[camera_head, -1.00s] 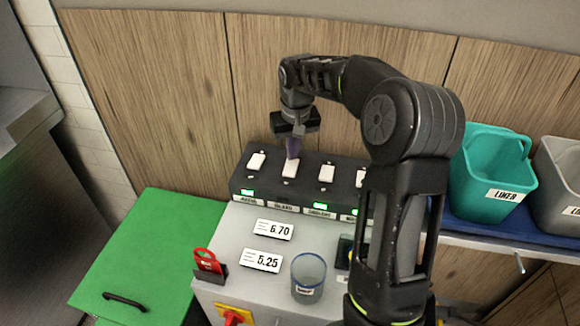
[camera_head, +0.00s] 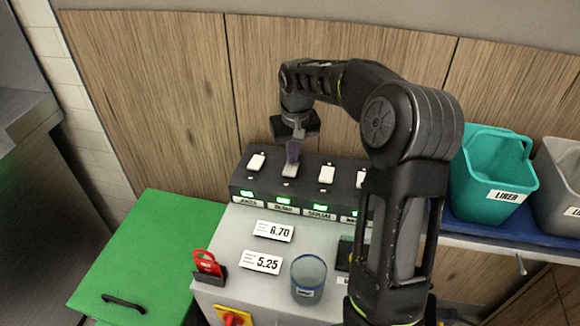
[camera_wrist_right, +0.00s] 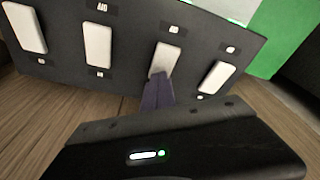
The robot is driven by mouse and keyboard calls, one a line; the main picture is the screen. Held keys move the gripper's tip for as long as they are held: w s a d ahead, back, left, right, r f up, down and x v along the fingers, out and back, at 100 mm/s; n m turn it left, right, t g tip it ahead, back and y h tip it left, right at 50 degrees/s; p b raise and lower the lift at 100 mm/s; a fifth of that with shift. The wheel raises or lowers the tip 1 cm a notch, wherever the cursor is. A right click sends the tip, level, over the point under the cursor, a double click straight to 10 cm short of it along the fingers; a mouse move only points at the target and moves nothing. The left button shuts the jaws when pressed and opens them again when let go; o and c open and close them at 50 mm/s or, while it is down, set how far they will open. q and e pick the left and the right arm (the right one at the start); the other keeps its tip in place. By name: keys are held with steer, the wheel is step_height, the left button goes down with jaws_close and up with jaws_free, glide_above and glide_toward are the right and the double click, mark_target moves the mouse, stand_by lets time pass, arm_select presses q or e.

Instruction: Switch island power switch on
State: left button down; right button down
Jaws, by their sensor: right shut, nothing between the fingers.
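A dark switch box (camera_head: 262,188) with a row of white rocker switches stands at the back of the grey counter. The second switch from the left (camera_head: 289,171) has my right gripper (camera_head: 292,152) at it. The gripper is shut and empty, with its purple fingertips at or touching the switch; the wrist view also shows the fingertips (camera_wrist_right: 158,90) against this switch (camera_wrist_right: 165,60). The green lamp (camera_head: 283,200) below this switch is lit, as are the other visible lamps. The labels are too blurred to read surely. My right arm hides the box's right end. My left gripper is out of view.
Two price tags (camera_head: 273,231), a clear cup (camera_head: 308,278), a red tag in a holder (camera_head: 207,264) and a red-and-yellow knob (camera_head: 232,318) are in front of the box. A teal bin (camera_head: 496,180) and a grey bin (camera_head: 562,175) stand right. A green lid (camera_head: 150,255) lies left.

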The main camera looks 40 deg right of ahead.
step_height(320, 180, up, 7)
steer(key=p, duration=0.4)
steer(key=shift+p, duration=0.3)
steer(key=shift+f, duration=0.15)
